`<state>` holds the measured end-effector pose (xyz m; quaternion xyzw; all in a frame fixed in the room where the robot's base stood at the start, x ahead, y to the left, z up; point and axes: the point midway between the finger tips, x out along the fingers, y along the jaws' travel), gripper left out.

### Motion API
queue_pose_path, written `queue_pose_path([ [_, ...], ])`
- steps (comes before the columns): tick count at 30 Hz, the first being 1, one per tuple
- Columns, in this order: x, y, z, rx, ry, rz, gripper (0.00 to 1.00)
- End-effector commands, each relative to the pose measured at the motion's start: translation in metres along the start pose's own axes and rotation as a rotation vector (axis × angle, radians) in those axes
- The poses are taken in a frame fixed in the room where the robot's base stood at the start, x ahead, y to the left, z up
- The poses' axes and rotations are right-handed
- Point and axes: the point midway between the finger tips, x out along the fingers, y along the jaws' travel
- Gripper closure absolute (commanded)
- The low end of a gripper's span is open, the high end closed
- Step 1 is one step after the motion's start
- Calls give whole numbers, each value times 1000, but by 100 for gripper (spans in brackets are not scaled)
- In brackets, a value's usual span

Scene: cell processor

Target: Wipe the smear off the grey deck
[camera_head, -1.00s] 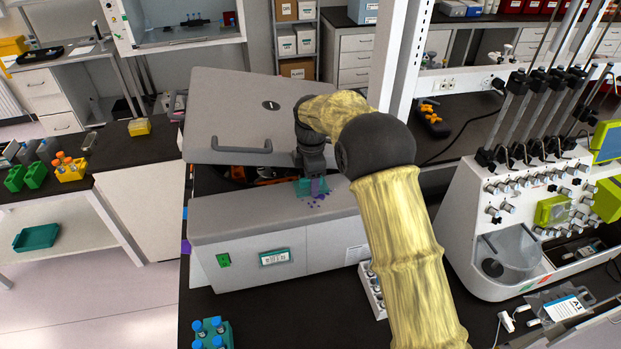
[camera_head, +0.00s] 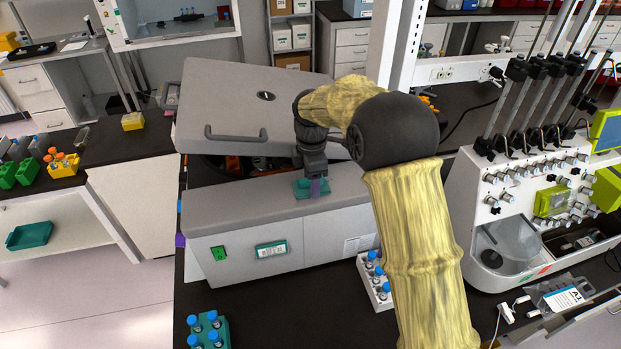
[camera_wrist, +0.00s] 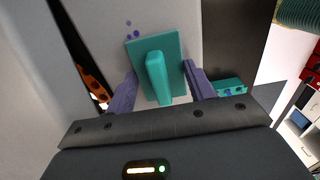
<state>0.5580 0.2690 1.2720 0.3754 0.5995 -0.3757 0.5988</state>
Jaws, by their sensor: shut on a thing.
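My gripper (camera_head: 318,184) is shut on a teal wiping pad (camera_head: 301,190). In the wrist view, the pad (camera_wrist: 172,50) has an upright grip between the two purple fingers (camera_wrist: 157,78). The pad lies at the grey deck (camera_head: 250,205) of the machine and looks to be touching it, though the exact contact is hard to see. A few purple smear spots (camera_wrist: 137,33) show just beyond the pad's edge in the wrist view. In the head view no spots show around the pad; the gripper and pad hide part of the deck.
The machine's raised grey lid (camera_head: 245,100) stands behind the deck, with a dark opening beneath it. A white rack of blue-capped tubes (camera_head: 375,290) is near my arm. A teal tube rack (camera_head: 208,330) stands at the front. The left part of the deck is clear.

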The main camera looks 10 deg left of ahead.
Motion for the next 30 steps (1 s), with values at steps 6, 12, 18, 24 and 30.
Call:
queue_pose_path([
  [6, 4, -16, 1, 2, -1, 0, 65],
  [12, 4, -30, 1, 1, 0, 1, 65],
  [18, 4, -35, 0, 1, 0, -2, 64],
  [24, 3, -35, 0, 1, 0, -3, 65],
  [30, 2, -35, 0, 1, 0, -3, 65],
])
